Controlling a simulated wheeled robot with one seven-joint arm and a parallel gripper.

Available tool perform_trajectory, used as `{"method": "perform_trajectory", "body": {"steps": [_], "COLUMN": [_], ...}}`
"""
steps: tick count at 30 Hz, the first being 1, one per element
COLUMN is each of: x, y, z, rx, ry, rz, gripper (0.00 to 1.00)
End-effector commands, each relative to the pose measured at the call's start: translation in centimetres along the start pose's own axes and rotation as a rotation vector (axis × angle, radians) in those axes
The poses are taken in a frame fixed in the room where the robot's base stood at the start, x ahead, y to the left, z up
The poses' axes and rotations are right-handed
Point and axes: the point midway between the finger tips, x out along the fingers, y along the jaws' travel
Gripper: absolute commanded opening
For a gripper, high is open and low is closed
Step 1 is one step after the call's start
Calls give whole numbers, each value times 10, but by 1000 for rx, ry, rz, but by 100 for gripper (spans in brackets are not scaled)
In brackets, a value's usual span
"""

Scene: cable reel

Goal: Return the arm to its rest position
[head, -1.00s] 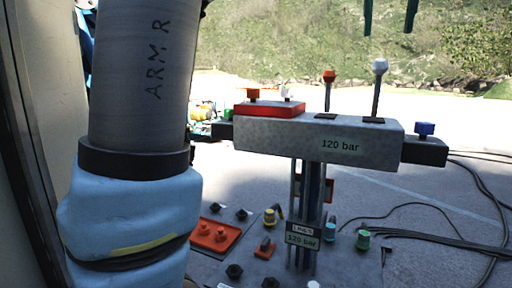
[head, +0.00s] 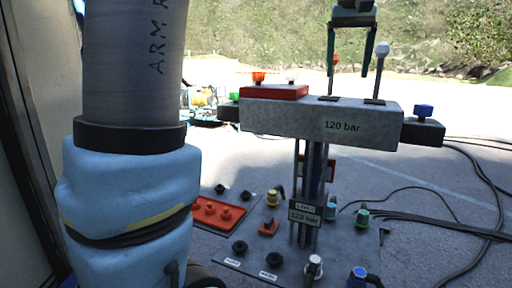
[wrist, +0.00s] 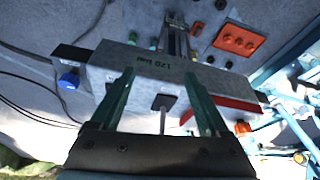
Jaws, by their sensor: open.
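My gripper (head: 349,62) is open and empty, with its two green fingers pointing down above the grey control box. In the head view the fingers overlap the orange-topped lever (head: 334,60), and the white-knobbed lever (head: 382,52) stands just to their right. The wrist view shows my gripper (wrist: 157,75) with its fingers spread over the control box (wrist: 150,68). One lever's shaft (wrist: 163,120) shows between them there; its top is hidden by the gripper body. I cannot tell whether the fingers touch a lever.
The control box (head: 300,122), marked 120 bar, stands on a post above a panel with several coloured connectors (head: 272,198). A red block (head: 274,92) is on top, and a blue knob (head: 424,111) at right. Black cables (head: 430,232) lie on the ground to the right.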

Motion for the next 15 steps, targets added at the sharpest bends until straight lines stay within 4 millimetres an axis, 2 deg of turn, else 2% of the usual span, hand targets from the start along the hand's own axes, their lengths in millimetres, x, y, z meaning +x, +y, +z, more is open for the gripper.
{"method": "perform_trajectory", "body": {"steps": [5, 8, 11, 12, 15], "x": [75, 125, 169, 185, 216], "y": [-58, -103, -147, -163, -199], "z": [19, 45, 83, 102, 149], "rx": [-14, -29, -51, -63, -91], "ry": [-54, -90, -124, -138, -165], "rz": [-26, -36, -42, -43, -47], "gripper": [79, 79, 79, 79, 79]}}
